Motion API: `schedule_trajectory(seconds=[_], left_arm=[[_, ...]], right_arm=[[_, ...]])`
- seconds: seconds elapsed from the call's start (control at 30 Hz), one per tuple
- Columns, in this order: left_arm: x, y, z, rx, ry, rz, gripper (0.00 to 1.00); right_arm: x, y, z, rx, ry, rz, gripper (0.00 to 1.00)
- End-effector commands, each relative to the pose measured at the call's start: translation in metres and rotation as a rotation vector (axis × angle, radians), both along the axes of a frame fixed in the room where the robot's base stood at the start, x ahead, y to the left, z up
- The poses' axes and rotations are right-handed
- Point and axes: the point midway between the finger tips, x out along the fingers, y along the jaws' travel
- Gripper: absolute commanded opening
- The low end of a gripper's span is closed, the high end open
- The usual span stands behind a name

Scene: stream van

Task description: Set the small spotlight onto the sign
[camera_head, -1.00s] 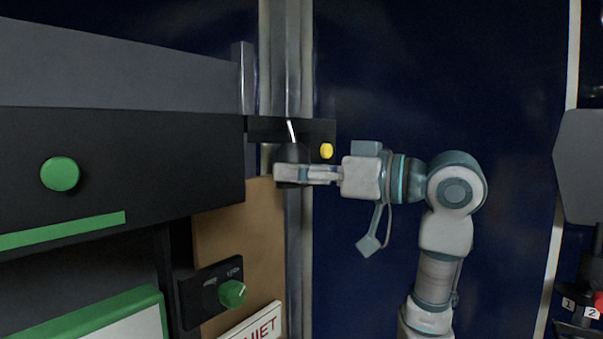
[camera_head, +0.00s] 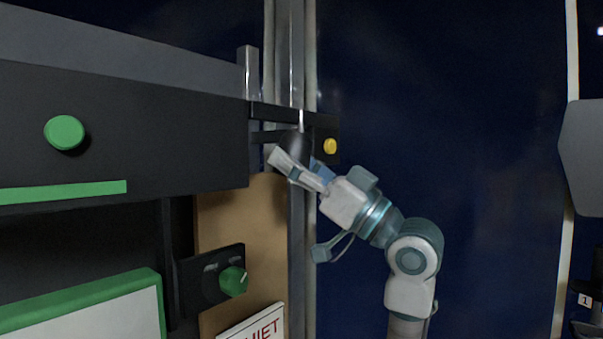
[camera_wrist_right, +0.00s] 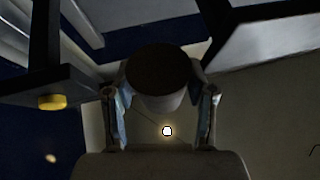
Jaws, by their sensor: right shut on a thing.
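The small dark spotlight (camera_head: 297,143) is between the fingers of my right gripper (camera_head: 289,162), which is shut on it. It is beside the black bracket with the yellow knob; I cannot tell whether they touch. A thin pale rod or line rises from its top. In the right wrist view the spotlight (camera_wrist_right: 162,75) shows as a dark round-ended cylinder between the two fingers. A white sign (camera_head: 257,327) with red letters ending in "IET" is at the bottom, cut off by the frame. My left gripper is not in view.
The black bracket (camera_head: 324,125) carries a yellow knob (camera_head: 330,145) in front of grey upright rails (camera_head: 296,230). A black cabinet (camera_head: 130,125) with a green knob (camera_head: 64,132) fills the left.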

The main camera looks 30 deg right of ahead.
Motion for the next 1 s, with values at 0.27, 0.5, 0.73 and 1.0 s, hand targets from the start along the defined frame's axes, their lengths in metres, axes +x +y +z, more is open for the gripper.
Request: schedule_trajectory(seconds=[0.27,0.5,0.73,1.0], left_arm=[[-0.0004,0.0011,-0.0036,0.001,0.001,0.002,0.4],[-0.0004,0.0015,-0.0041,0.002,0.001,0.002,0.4],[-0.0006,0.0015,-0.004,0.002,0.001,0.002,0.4],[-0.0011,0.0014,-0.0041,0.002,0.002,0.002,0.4]], right_arm=[[0.0044,0.0002,0.0007,0.044,-0.093,0.0,0.19],[0.0046,-0.0006,0.0019,0.053,-0.117,-0.001,0.19],[0.0047,-0.0014,0.0019,0.053,-0.117,-0.003,0.19],[0.0043,-0.0018,0.0017,0.052,-0.117,-0.002,0.8]])
